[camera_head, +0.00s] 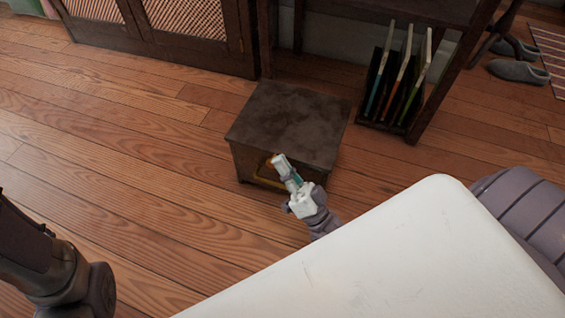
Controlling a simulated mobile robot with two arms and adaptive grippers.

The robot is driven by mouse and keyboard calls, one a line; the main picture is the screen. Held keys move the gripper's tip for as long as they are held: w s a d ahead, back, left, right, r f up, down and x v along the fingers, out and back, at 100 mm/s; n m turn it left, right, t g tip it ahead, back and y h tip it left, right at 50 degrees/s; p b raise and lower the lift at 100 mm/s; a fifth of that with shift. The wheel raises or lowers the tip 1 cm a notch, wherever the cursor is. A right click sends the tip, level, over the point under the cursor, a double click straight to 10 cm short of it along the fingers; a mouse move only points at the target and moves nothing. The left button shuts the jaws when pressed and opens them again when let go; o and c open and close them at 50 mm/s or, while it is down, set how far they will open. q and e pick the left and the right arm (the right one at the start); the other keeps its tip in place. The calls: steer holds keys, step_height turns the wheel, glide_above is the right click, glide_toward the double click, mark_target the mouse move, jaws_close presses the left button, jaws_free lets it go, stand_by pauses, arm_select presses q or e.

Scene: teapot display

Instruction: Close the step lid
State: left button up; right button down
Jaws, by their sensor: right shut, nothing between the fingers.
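The step (240,163) is a low dark wooden box standing on the floor in the middle of the head view. Its dark, worn lid (290,120) lies over the top and looks flat; I cannot tell whether a small gap remains under it. A yellowish outline shows on the front face. My right gripper (281,164) is shut and empty, in front of the box near the lid's front edge. It overlaps the front face in the picture; whether it touches is unclear. It hides part of the front. My left gripper is not in view.
A dark rack with upright thin books (398,85) stands under a wooden table behind right. A dark cabinet (190,35) with lattice doors is at the back left. Grey shoes (518,72) lie at the far right. The wooden floor left of the box is clear.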

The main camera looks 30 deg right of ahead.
steer(key=shift+s+a+f, duration=0.1)
steer(key=shift+a+f, duration=0.1)
steer(key=shift+f, duration=0.45)
steer(key=v, duration=0.6)
steer(key=shift+s+d, duration=0.35)
steer(key=shift+s, duration=0.1)
